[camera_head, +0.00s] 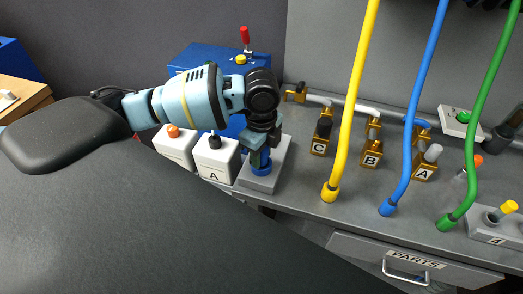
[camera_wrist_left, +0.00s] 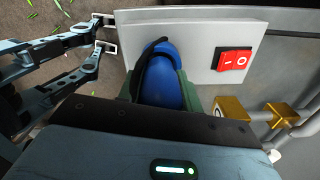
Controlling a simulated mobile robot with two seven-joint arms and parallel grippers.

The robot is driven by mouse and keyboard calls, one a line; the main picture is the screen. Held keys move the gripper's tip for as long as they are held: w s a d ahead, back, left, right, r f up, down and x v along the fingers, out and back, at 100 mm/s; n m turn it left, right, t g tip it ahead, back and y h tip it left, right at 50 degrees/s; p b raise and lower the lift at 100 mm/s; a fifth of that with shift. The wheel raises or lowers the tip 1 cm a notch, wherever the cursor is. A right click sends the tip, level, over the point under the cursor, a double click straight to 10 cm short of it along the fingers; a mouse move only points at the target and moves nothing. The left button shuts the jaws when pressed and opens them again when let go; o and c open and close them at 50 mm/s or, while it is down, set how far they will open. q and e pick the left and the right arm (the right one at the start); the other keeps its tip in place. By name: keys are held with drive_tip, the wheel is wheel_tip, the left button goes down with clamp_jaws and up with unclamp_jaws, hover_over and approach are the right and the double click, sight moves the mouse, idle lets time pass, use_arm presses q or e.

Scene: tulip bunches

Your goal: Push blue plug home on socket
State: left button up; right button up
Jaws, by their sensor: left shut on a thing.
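The blue plug (camera_head: 262,169) stands at the grey socket block (camera_head: 258,184) near the bench's front edge. My left gripper (camera_head: 259,158) points down over the block and is shut on the plug. In the left wrist view the plug (camera_wrist_left: 160,80) shows as a rounded blue body between green finger pads, with a dark strip along it. The socket block (camera_wrist_left: 200,45) lies beyond it, with a red rocker switch (camera_wrist_left: 234,61). The plug's contact with the socket is hidden, so I cannot tell how deep it sits. My right gripper (camera_wrist_left: 105,34) is open and empty beside the block.
White boxes (camera_head: 216,158) and a blue case (camera_head: 204,58) stand left of and behind the block. Brass valves (camera_head: 321,132) on a pipe are to the right. Yellow (camera_head: 352,110), blue (camera_head: 412,110) and green (camera_head: 486,110) hoses hang further right.

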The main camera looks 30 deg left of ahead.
use_arm(q)
drive_tip(key=shift+f, duration=0.3)
drive_tip(key=o, duration=1.1)
drive_tip(key=shift+r, duration=2.5)
